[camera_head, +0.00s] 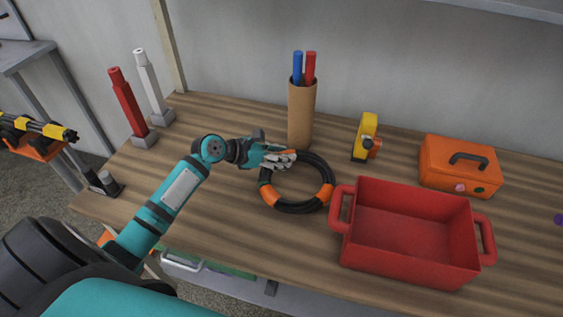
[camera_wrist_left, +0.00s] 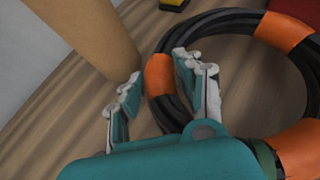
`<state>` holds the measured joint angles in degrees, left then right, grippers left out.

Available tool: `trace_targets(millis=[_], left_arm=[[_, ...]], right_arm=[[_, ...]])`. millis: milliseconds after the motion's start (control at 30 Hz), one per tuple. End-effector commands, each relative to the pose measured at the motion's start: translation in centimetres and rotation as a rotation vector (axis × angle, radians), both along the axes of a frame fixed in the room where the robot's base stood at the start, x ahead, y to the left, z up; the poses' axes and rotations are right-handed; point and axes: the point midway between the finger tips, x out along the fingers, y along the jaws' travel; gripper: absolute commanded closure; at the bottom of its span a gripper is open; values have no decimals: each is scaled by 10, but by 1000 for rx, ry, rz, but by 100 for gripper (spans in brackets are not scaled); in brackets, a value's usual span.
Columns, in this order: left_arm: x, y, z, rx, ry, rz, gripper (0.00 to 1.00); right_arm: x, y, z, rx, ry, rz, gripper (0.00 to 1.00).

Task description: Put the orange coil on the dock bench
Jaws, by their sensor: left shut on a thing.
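The orange coil (camera_head: 325,197) is a ring of black hose with orange bands, at the middle of the wooden bench (camera_head: 230,220). My left gripper (camera_head: 286,157) reaches in from the left and is shut on the coil's far-left side. In the left wrist view, the coil (camera_wrist_left: 284,32) passes between the two fingers of the gripper (camera_wrist_left: 162,88), beside an orange band. I cannot tell whether the coil rests on the wood or hangs just above it. My right gripper is not in view.
A cardboard tube (camera_head: 301,115) with blue and red sticks stands just behind the coil. A red tray (camera_head: 405,255) is close on its right. A yellow tool (camera_head: 366,137) and an orange box (camera_head: 459,165) stand farther back. Red (camera_head: 129,105) and white (camera_head: 152,90) posts stand left.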

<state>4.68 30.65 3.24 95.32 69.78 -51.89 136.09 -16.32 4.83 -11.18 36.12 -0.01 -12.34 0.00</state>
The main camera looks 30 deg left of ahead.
Motion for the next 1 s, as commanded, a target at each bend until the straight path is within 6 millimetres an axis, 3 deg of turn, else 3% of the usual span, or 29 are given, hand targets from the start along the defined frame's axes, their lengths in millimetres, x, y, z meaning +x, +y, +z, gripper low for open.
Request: trace_targets(millis=[200,400,433,600,1000], left_arm=[[0,0,-28,-4,0,2,100],[-1,0,-30,1,1,0,100],[-2,0,-31,3,3,-1,60],[-1,0,-31,2,2,0,38],[-8,5,-26,1,3,1,38]], right_arm=[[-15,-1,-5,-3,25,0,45],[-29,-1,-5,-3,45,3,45],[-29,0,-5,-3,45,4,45],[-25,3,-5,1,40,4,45],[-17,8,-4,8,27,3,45]])
